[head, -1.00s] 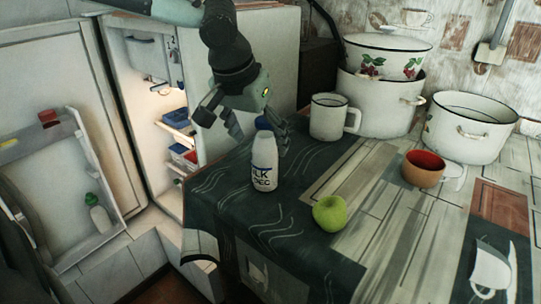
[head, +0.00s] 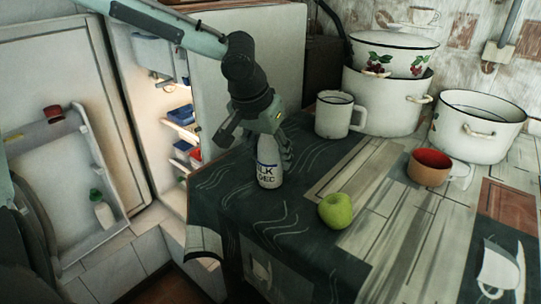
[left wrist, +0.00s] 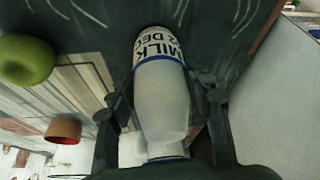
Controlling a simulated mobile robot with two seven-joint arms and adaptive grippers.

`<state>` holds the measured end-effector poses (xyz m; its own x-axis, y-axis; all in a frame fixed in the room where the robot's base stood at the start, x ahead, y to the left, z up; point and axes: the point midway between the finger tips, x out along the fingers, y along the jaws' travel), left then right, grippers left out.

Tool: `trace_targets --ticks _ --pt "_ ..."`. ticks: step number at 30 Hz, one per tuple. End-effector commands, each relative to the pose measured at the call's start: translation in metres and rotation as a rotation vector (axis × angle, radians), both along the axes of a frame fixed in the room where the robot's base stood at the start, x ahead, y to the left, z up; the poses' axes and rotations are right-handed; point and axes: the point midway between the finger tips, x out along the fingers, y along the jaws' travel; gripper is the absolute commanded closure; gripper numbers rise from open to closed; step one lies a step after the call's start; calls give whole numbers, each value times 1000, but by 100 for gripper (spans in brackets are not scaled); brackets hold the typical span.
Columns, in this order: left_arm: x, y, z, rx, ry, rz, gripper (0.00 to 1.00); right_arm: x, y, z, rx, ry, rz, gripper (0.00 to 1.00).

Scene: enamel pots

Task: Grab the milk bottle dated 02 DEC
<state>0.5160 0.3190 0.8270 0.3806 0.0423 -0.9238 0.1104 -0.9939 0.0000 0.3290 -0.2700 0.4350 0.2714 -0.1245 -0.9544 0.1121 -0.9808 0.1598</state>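The white milk bottle (head: 268,174) stands upright on the dark patterned cloth of the table. Its label shows part of "MILK" and "DEC"; in the left wrist view the bottle (left wrist: 162,100) reads "MILK" and "2 DEC", with the digit before the 2 not clear. My left gripper (head: 264,146) is down over the bottle's top, hiding its cap and neck. In the left wrist view my left gripper's fingers (left wrist: 160,108) stand open on both sides of the bottle, with small gaps visible near the tips. My right gripper is in neither view.
A green apple (head: 335,211) lies right of the bottle. Behind are a white mug (head: 333,118), large enamel pots (head: 385,103) and an orange-brown cup (head: 428,170). The open fridge (head: 150,75) stands left, with another bottle (head: 104,213) in its door.

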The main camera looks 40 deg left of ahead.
Motion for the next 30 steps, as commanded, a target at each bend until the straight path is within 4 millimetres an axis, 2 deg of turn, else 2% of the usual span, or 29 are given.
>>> trace_targets --ticks 1,9,10,22,26,30 --pt "0 0 0 0 0 0 65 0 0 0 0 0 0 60" --pt "0 0 0 0 0 0 99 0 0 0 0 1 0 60" --pt "0 0 0 0 0 0 100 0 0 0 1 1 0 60" --pt "1 0 7 0 -4 0 100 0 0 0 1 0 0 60" --pt "2 0 18 0 -7 0 100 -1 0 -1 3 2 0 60" --pt "2 0 38 -1 -8 0 100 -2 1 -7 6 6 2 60"
